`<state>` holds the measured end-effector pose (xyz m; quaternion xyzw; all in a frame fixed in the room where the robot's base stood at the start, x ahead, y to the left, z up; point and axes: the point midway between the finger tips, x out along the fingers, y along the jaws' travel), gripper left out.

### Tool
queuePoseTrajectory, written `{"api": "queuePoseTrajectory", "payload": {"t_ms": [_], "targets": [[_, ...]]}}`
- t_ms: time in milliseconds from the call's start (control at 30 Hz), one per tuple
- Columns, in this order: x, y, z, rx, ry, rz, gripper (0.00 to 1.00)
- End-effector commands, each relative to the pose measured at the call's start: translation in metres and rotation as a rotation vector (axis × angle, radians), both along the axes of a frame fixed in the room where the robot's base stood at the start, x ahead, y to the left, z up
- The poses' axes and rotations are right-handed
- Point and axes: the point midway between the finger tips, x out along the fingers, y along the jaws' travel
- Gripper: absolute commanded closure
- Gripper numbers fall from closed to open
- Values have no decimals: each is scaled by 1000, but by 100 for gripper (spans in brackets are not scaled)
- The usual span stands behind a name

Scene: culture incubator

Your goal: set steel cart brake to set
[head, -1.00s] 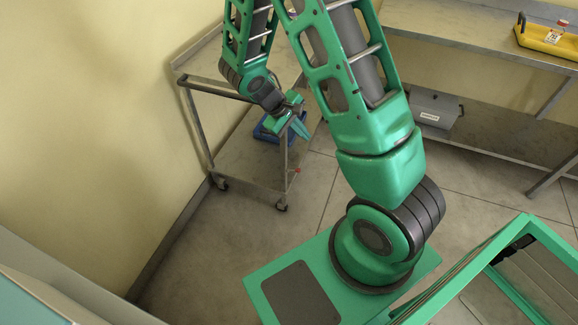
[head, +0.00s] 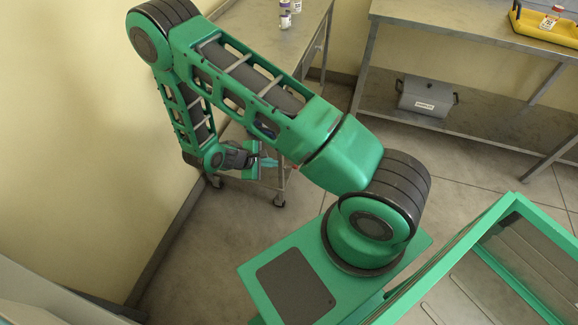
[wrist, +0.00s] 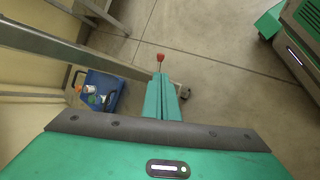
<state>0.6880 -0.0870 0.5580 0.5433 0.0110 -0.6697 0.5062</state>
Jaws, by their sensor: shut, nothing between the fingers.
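The steel cart (head: 262,30) stands against the left wall in the head view, its middle hidden behind my arm. In the wrist view its grey metal frame (wrist: 48,42) crosses the upper left. A small red-tipped lever, seemingly the cart brake (wrist: 160,58), shows just past my fingertips in the wrist view. In the head view my arm largely hides it. My gripper (head: 270,162) is low by the cart's near leg; its green fingers also show in the wrist view (wrist: 162,80), shut and empty. I cannot tell whether the fingertips touch the lever.
A blue tray (wrist: 98,100) with small containers shows left of the fingers in the wrist view. Small bottles (head: 285,18) stand on the cart top. A steel bench (head: 440,22) at the back holds a yellow tray (head: 530,32) and a grey box (head: 426,98). Open floor lies between.

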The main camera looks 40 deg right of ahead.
Motion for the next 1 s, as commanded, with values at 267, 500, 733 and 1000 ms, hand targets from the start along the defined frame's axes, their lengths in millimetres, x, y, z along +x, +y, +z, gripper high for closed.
{"api": "queuePoseTrajectory", "payload": {"t_ms": [267, 500, 733, 1000], "targets": [[0, -9, -7, -1, 1, -5, 100], [3, -36, -37, -1, 2, -9, 100], [8, -65, -68, -1, 1, -8, 100], [12, -89, -96, 0, -1, -6, 100]]}}
